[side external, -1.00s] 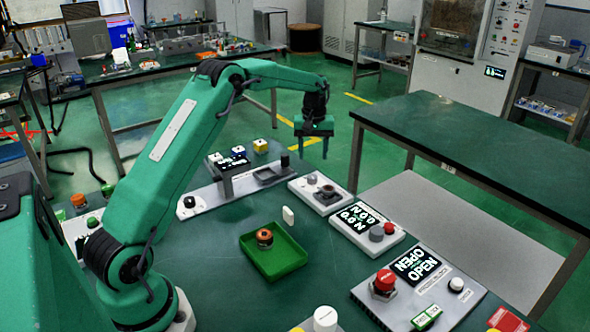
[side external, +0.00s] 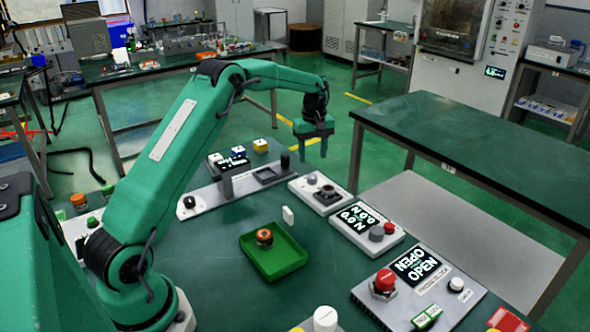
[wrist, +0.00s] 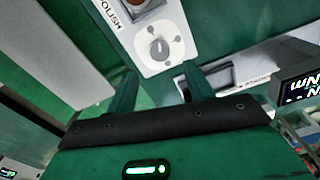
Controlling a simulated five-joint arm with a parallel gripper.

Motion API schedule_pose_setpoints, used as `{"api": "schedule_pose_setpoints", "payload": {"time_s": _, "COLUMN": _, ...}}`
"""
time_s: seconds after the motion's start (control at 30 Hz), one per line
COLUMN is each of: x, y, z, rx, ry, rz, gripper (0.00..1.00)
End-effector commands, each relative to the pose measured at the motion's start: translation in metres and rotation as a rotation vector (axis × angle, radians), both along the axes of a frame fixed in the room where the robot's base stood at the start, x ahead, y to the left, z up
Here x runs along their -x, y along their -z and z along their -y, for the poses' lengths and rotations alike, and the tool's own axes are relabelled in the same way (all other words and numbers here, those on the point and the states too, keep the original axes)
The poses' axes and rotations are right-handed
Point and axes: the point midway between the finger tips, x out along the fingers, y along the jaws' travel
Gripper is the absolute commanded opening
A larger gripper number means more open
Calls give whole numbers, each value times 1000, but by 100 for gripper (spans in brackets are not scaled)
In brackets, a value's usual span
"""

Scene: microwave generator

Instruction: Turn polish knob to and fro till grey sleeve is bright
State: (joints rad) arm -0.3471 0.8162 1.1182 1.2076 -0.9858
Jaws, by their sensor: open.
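The polish unit (side external: 298,193) is a pale box at the far end of the bench. Its round grey knob (side external: 312,178) sits at the back, beside a dark square holder with a small round piece (side external: 328,189), probably the sleeve. In the wrist view the knob (wrist: 160,49) is pale with a pointer mark, and the POLISH label is beside it. A brownish round part (wrist: 133,3) in the holder is cut off at the top edge, so its finish is unclear. My gripper (side external: 314,150) is open and empty above the unit, its fingers (wrist: 158,72) apart and not touching the knob.
A green tray (side external: 297,265) with an orange-and-dark piece stands mid-bench. A display box (side external: 342,232) and an OPEN panel (side external: 450,281) with a red knob lie to the right. A rack strip (side external: 203,203) with a dark post lies left of the polish unit.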

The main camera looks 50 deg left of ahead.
Motion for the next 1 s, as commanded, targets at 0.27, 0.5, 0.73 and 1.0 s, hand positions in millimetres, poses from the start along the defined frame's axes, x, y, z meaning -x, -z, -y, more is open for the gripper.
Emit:
{"api": "schedule_pose_setpoints", "payload": {"time_s": 0.27, "x": 0, "y": 26, "z": 0, "rx": 1, "ry": 1, "rz": -2, "gripper": 52}}
{"api": "schedule_pose_setpoints", "payload": {"time_s": 0.5, "x": 0, "y": 55, "z": 0, "rx": 1, "ry": 2, "rz": -1, "gripper": 52}}
{"api": "schedule_pose_setpoints", "payload": {"time_s": 0.73, "x": 0, "y": 72, "z": 0, "rx": 0, "ry": 2, "rz": 0, "gripper": 52}}
{"api": "schedule_pose_setpoints", "payload": {"time_s": 1.0, "x": 0, "y": 75, "z": 0, "rx": 0, "ry": 2, "rz": 0, "gripper": 52}}
